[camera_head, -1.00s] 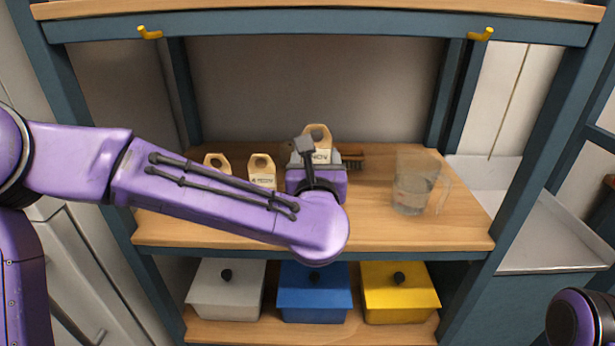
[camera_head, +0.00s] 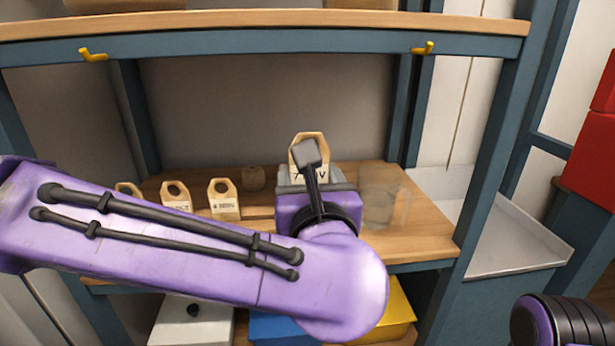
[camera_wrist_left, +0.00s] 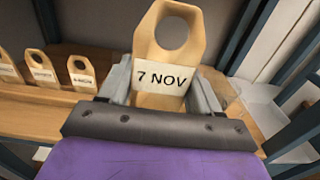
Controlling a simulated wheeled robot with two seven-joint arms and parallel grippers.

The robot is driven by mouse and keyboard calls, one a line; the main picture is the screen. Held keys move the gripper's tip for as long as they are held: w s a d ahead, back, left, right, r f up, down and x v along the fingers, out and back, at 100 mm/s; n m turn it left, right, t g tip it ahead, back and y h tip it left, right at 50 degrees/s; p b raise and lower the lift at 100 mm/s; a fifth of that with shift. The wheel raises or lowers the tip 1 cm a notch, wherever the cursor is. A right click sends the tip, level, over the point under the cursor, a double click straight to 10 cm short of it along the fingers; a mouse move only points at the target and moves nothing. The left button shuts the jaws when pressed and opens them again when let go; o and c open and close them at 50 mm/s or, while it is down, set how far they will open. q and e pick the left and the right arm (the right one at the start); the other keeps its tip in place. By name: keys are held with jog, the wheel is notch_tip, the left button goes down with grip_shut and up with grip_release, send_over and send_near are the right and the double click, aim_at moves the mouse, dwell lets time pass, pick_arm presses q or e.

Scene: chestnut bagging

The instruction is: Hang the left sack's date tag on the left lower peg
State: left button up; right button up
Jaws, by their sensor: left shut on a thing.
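A wooden date tag (camera_head: 310,142) with a round hole is in my left gripper (camera_head: 312,178), above the middle shelf. In the left wrist view the tag (camera_wrist_left: 168,45) reads "7 NOV" and stands upright between the two grey fingers of the gripper (camera_wrist_left: 160,88), its hole clear above them. A yellow peg (camera_head: 93,55) is at the left of the upper shelf's front beam, up and left of the tag. Another yellow peg (camera_head: 423,48) is at the right. The tag is apart from both. My right gripper is not in view.
Similar tags (camera_head: 176,195) (camera_head: 223,198) stand at the left of the middle shelf (camera_head: 425,240). A small brown object (camera_head: 253,178) is behind them. A clear jug (camera_head: 383,205) stands close right of my gripper. White (camera_head: 190,325), blue and yellow boxes are below.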

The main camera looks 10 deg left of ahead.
pick_arm(q)
jog(key=b+v, duration=0.2)
jog(key=v, duration=0.9)
jog(key=shift+w, duration=0.1)
dwell(1.0)
